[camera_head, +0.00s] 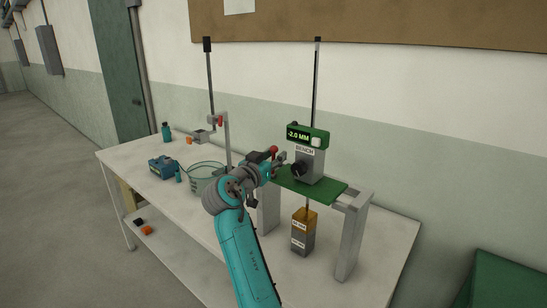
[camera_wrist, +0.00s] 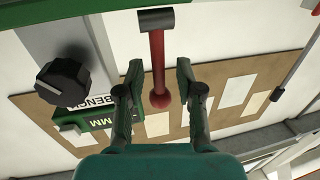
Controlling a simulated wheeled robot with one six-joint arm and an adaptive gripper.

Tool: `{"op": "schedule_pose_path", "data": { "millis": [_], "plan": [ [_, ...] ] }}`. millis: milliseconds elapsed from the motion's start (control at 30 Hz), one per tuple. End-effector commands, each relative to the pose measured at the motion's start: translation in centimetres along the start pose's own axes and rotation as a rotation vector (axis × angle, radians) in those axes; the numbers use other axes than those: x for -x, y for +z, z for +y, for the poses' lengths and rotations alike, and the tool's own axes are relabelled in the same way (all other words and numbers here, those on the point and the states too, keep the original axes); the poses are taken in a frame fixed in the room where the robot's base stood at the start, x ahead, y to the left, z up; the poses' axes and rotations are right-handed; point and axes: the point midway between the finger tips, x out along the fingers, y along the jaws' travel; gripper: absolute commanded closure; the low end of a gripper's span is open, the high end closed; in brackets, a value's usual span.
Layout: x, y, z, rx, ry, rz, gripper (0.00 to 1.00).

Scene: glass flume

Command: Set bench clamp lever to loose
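The bench clamp lever is a red rod with a round red knob (camera_wrist: 161,99) and a grey pivot end (camera_wrist: 156,20). In the wrist view it runs between the two fingers of my gripper (camera_wrist: 160,70), with a gap visible on each side. My gripper is open around the lever. In the head view my gripper (camera_head: 279,161) is beside the grey block labelled BENCH (camera_head: 308,165), and a bit of the red lever (camera_head: 274,149) shows above the fingers. The rest of the lever is hidden there.
A black knob (camera_head: 298,169) is on the BENCH block, below a green display reading -2.0 MM (camera_head: 307,137). A second stand with a small red knob (camera_head: 218,119) is to the left. A clear basin (camera_head: 205,173) and blue box (camera_head: 161,167) are on the table (camera_head: 190,217).

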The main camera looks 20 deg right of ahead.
Motion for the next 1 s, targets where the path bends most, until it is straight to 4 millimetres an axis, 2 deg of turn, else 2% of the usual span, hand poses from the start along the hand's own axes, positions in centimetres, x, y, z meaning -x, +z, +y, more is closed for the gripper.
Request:
{"op": "schedule_pose_path", "data": {
  "millis": [167,200,333,733,1000],
  "plan": [
    [-0.01,0.00,0.01,0.000,0.000,0.000,0.64],
    [0.00,0.00,0.01,0.000,0.000,0.000,0.69],
    [0.01,0.01,0.02,0.000,0.000,0.000,1.00],
    [0.10,-0.14,0.01,0.001,0.000,0.014,1.00],
    [0.78,-0.13,-0.08,0.024,-0.002,0.120,1.00]
  ]
}}
